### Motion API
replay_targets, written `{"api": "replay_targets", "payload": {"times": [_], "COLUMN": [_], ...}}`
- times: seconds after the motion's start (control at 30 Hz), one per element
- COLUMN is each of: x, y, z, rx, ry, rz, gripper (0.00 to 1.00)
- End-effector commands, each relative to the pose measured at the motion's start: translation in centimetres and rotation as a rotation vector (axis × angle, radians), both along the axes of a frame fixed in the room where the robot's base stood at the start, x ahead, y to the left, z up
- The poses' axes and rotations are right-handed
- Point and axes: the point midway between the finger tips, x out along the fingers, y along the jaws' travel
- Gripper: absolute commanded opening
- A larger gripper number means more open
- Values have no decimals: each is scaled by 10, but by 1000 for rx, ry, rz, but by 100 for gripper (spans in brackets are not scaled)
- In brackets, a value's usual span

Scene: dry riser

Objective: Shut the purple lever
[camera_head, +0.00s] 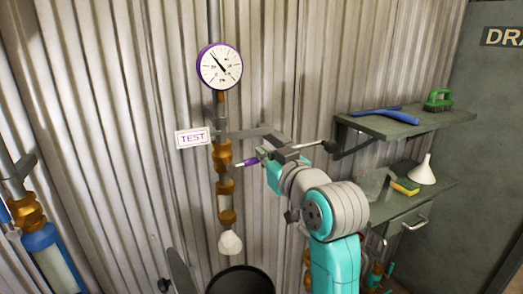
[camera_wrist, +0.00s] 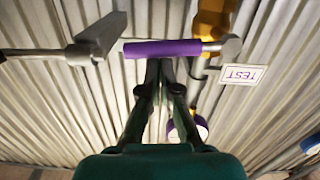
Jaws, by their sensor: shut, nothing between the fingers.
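The purple lever (camera_head: 250,162) sticks out to the right from the brass valve (camera_head: 222,155) on the vertical pipe, roughly across the pipe. In the wrist view, which is turned over, its purple sleeve (camera_wrist: 163,48) lies level across the upper middle, joined to a metal pivot (camera_wrist: 231,45) at right. My gripper (camera_wrist: 160,70) is shut and empty, with its fingertips close to the sleeve's edge. Whether they touch it I cannot tell. In the head view my gripper's tips are partly hidden by my wrist.
A white TEST tag (camera_head: 193,138) hangs left of the valve. A purple-rimmed gauge (camera_head: 219,66) sits above. A black bucket (camera_head: 240,281) stands below. Shelves (camera_head: 400,122) with a brush and funnel are at right.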

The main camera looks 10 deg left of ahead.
Motion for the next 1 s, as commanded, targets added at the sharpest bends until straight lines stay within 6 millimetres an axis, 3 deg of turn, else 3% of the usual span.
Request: {"api": "replay_targets", "payload": {"times": [0.43, 1.0], "x": [2, 4], "y": [-3, -2], "z": [-8, -4], "rx": [-6, -7], "ry": [-4, -5], "rz": [0, -1], "gripper": [0, 0]}}
